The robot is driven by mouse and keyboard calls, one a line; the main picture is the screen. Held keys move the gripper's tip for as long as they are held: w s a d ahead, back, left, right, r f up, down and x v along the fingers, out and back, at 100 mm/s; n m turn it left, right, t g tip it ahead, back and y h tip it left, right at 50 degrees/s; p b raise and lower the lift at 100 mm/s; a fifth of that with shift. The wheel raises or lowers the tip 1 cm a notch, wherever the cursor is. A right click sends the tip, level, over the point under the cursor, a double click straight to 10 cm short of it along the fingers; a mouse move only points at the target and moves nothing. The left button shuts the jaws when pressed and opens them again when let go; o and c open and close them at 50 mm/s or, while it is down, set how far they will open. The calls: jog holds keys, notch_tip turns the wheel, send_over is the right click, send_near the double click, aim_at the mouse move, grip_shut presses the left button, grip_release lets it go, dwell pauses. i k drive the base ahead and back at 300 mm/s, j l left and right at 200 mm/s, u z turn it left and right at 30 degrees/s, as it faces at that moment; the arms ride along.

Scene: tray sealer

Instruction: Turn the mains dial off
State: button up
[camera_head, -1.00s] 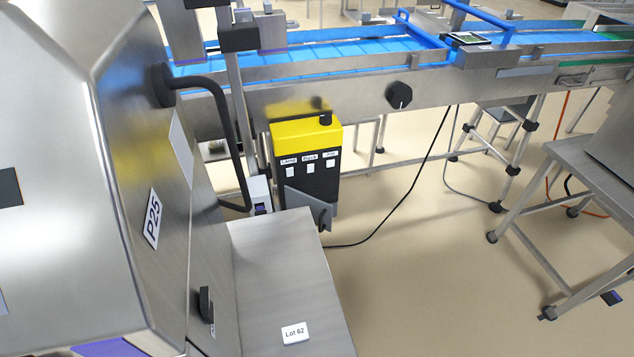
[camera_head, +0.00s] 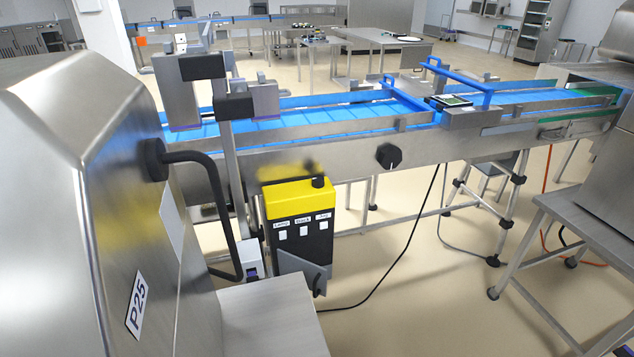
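Two dial-like parts show, and I cannot read a mains label on either. A black faceted knob (camera_head: 389,156) sits on the steel side of the conveyor, with a small pale mark near its lower edge. A small black knob (camera_head: 318,182) stands on top of a yellow and black control box (camera_head: 299,200). The box front has several small white labels and squares, and a grey flap hangs open low on it. My gripper is not in view.
A steel ledge (camera_head: 265,320) juts out below the box. A steel table (camera_head: 570,215) stands at right. Open floor (camera_head: 420,310) lies between, crossed by a black cable (camera_head: 400,255).

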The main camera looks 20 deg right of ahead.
aim_at(318, 181)
jog(key=k, duration=0.3)
jog(key=k+u, duration=0.15)
jog(key=u, duration=0.35)
jog(key=k+j+u, duration=0.1)
jog(key=u, duration=0.35)
jog(key=i+l, duration=0.15)
jog(key=l, duration=0.3)
jog(key=i+l+u, duration=0.1)
jog(key=l, duration=0.3)
jog(key=i+l, duration=0.15)
jog(key=l, duration=0.3)
jog(key=i+l+u, duration=0.1)
jog(key=l, duration=0.35)
jog(key=i+l, duration=0.1)
jog(key=l, duration=0.35)
jog(key=i+l, duration=0.1)
jog(key=l, duration=0.35)
jog(key=i+l, duration=0.15)
jog(key=l, duration=0.3)
jog(key=i+l, duration=0.1)
jog(key=l, duration=0.4)
jog(key=i+l, duration=0.15)
jog(key=l, duration=0.3)
jog(key=i+l, duration=0.1)
jog(key=l, duration=0.35)
